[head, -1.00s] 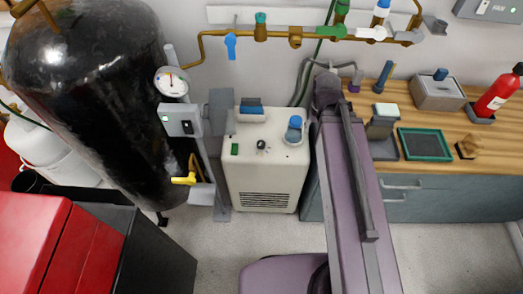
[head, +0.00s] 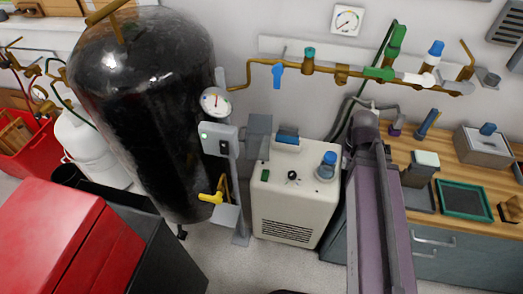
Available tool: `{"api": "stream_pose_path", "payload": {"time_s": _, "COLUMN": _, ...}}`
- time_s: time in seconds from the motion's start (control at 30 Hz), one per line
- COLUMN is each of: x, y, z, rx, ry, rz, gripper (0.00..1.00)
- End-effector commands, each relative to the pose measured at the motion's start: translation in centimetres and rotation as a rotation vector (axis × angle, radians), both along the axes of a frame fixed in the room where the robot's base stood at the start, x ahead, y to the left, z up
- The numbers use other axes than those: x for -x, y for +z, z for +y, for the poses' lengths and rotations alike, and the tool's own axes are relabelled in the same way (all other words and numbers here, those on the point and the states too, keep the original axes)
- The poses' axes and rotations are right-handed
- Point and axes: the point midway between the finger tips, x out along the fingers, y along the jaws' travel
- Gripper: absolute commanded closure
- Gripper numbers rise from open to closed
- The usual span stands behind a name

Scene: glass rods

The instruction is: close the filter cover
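A cream box-shaped unit (head: 287,216) with a front grille stands on the floor in the middle. On its top are a pale block with a blue top (head: 286,137) at the back and a round blue cap (head: 327,165) on a grey base at the right. A small black knob (head: 292,176) is on its sloped face. I cannot tell which part is the filter cover, or whether it is open. My purple arm (head: 376,225) rises at the right of the unit. No gripper fingers show in the head view.
A large black tank (head: 150,120) with a yellow-handled valve (head: 211,197) stands left of the unit. A red cabinet (head: 65,240) is at the lower left. A wooden bench (head: 445,148) with several items is at the right. Brass piping (head: 340,74) runs along the wall.

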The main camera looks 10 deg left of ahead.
Motion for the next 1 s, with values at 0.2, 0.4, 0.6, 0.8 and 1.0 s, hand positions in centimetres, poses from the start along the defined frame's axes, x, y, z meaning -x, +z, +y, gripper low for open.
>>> {"api": "stream_pose_path", "payload": {"time_s": 0.2, "x": -6.2, "y": -1.0, "z": 4.5, "rx": -0.017, "ry": 0.117, "rz": -0.047, "gripper": 1.0}}
{"api": "stream_pose_path", "payload": {"time_s": 0.4, "x": -12.7, "y": -1.8, "z": 11.6, "rx": -0.041, "ry": 0.269, "rz": -0.11, "gripper": 1.0}}
{"api": "stream_pose_path", "payload": {"time_s": 0.6, "x": -18.3, "y": -2.6, "z": 20.0, "rx": -0.067, "ry": 0.421, "rz": -0.174, "gripper": 1.0}}
{"api": "stream_pose_path", "payload": {"time_s": 0.8, "x": -22.3, "y": -3.2, "z": 28.6, "rx": -0.095, "ry": 0.556, "rz": -0.231, "gripper": 1.0}}
{"api": "stream_pose_path", "payload": {"time_s": 1.0, "x": -24.9, "y": -3.6, "z": 36.5, "rx": -0.118, "ry": 0.67, "rz": -0.283, "gripper": 1.0}}
